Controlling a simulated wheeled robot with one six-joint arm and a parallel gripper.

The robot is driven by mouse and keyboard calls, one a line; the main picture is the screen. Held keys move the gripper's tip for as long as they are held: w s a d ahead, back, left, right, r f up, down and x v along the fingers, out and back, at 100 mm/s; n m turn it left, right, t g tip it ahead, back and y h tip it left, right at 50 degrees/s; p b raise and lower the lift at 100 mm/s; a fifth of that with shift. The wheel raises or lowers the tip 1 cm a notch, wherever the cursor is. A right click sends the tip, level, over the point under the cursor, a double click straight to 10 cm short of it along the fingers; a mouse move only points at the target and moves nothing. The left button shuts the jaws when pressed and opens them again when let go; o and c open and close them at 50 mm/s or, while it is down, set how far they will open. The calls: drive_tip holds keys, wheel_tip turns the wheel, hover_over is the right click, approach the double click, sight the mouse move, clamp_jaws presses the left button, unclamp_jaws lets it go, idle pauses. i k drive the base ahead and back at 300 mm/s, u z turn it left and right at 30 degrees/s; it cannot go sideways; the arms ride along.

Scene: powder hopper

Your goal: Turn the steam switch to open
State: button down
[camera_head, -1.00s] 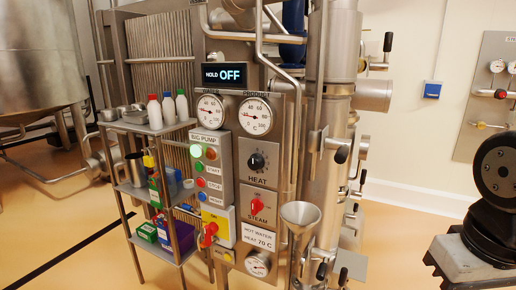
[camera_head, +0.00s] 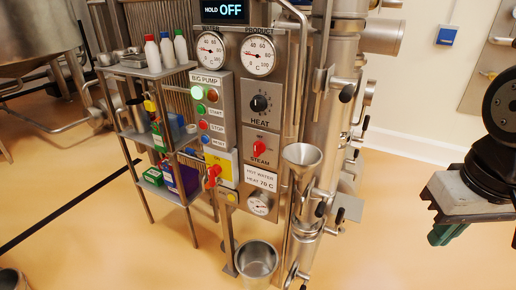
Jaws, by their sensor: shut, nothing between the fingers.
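The steam switch (camera_head: 259,148) is a small red knob on a grey plate marked STEAM, on the front of the machine below the black HEAT knob. It is small in the head view, and I cannot read its setting clearly. My gripper (camera_head: 441,235) shows at the right edge as greenish fingers under my grey wrist. It is shut and empty, well to the right of the switch and apart from it.
A metal funnel (camera_head: 302,154) stands just right of the steam plate, with pipes and black-tipped handles (camera_head: 347,93) beyond. A red-handled yellow switch (camera_head: 214,174) is at lower left. A steel bucket (camera_head: 256,262) stands below. A shelf rack (camera_head: 153,72) is left. Floor at right is clear.

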sight(259, 147)
drive_tip(key=u, duration=0.05)
drive_tip(key=k, duration=0.5)
drive_tip(key=z, duration=1)
drive_tip(key=i, duration=0.7)
drive_tip(key=u, duration=1.4)
drive_tip(key=i, duration=0.5)
drive_tip(key=z, duration=0.1)
